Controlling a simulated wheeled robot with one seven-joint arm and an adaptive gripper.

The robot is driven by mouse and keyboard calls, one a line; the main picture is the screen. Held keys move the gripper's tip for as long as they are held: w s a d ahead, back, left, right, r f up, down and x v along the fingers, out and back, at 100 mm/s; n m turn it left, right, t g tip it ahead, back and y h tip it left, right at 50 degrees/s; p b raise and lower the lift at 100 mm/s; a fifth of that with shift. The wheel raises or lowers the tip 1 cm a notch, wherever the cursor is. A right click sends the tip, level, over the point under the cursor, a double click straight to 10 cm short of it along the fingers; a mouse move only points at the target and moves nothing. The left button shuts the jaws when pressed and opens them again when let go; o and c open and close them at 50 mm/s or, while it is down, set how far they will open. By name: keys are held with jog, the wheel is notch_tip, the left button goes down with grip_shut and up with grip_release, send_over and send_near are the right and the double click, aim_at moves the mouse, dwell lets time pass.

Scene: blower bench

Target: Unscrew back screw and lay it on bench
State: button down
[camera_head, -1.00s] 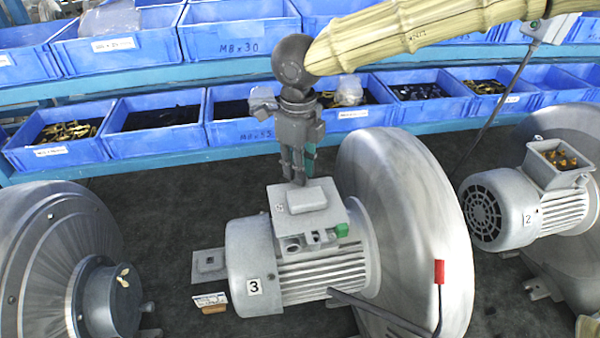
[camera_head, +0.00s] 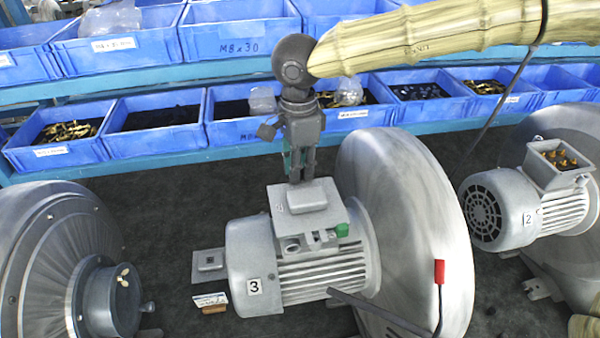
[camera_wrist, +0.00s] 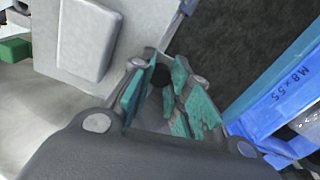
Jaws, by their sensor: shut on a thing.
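The blower motor marked 3 (camera_head: 300,265) stands on the bench (camera_head: 150,240), with its grey terminal box (camera_head: 310,208) on top. My gripper (camera_head: 295,180) points down at the back edge of this box. In the wrist view its green-padded fingers (camera_wrist: 165,95) are close together beside the box (camera_wrist: 85,40). A small dark round thing (camera_wrist: 160,76) shows between the fingertips; it looks like the back screw, but its shaft cannot be made out. In the head view the screw is hidden by the fingers and box.
Blue bins (camera_head: 240,130) of small parts stand in rows behind the motor. A large blower housing (camera_head: 400,220) is just right of my gripper.

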jog(key=n, duration=0.5)
jog(key=shift+n, duration=0.3)
jog(key=n, duration=0.5)
jog(key=c, duration=1.6)
grip_release()
jog(key=shift+c, duration=0.2)
